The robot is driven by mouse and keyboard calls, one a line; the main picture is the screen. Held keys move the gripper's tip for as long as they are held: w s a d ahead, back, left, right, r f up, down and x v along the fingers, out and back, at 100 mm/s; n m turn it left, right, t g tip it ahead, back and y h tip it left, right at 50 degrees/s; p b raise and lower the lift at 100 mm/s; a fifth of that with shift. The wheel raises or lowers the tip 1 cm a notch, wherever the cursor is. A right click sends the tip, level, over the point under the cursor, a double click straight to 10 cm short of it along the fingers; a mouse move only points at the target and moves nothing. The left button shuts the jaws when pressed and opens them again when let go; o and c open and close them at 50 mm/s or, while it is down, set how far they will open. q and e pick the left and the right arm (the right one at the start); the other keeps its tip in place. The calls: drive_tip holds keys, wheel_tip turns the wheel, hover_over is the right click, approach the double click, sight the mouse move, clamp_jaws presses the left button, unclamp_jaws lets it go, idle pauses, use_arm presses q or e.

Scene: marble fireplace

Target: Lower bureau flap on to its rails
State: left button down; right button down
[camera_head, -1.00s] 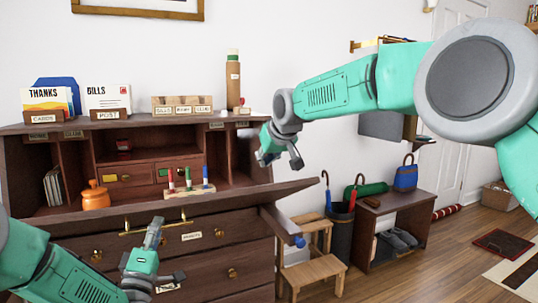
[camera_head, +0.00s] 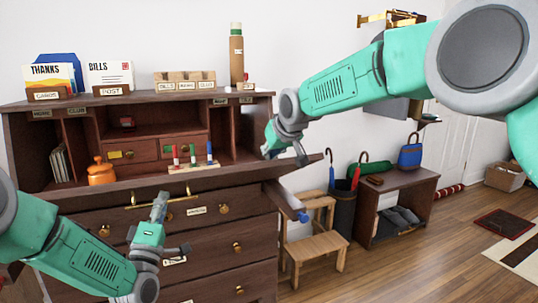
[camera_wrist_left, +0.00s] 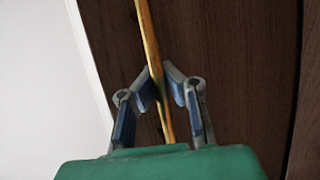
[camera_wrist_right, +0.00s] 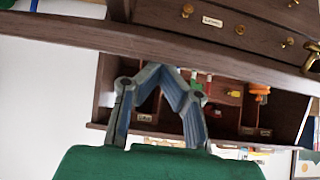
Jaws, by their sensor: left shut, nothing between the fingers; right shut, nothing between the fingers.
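The bureau flap (camera_head: 250,172) runs across the front of the dark wooden bureau, seen nearly edge-on. Its right end stands above the right rail (camera_head: 285,203), whose tip is blue, with a visible gap. A brass bar (camera_head: 180,199) lies along the flap's front. My left gripper (camera_head: 160,208) is shut and empty at the bar; in the left wrist view the bar (camera_wrist_left: 150,45) passes at its fingertips (camera_wrist_left: 163,80), contact unclear. My right gripper (camera_head: 285,152) is shut and empty just above the flap's right end; the flap (camera_wrist_right: 200,50) crosses beyond its fingertips (camera_wrist_right: 165,72). The left rail is hidden.
An orange pot (camera_head: 101,171) and a rack of coloured pens (camera_head: 192,160) sit inside the bureau. A wooden step stool (camera_head: 315,247) and umbrella stand (camera_head: 343,212) are to the right.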

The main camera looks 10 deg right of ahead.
use_arm(q)
drive_tip(key=shift+d+r, duration=0.15)
use_arm(e)
drive_tip(key=shift+s+f, duration=0.45)
drive_tip(key=shift+f, duration=0.3)
use_arm(q)
drive_tip(key=shift+r, duration=0.15)
use_arm(e)
drive_tip(key=shift+s+d+f, duration=0.15)
drive_tip(key=shift+f, duration=0.3)
use_arm(q)
drive_tip(key=c, duration=1.6)
unclamp_jaws()
drive_tip(key=shift+r, duration=0.1)
use_arm(e)
drive_tip(key=shift+s+d, duration=0.1)
use_arm(q)
drive_tip(key=shift+s, duration=0.1)
use_arm(e)
drive_tip(key=shift+r, duration=0.15)
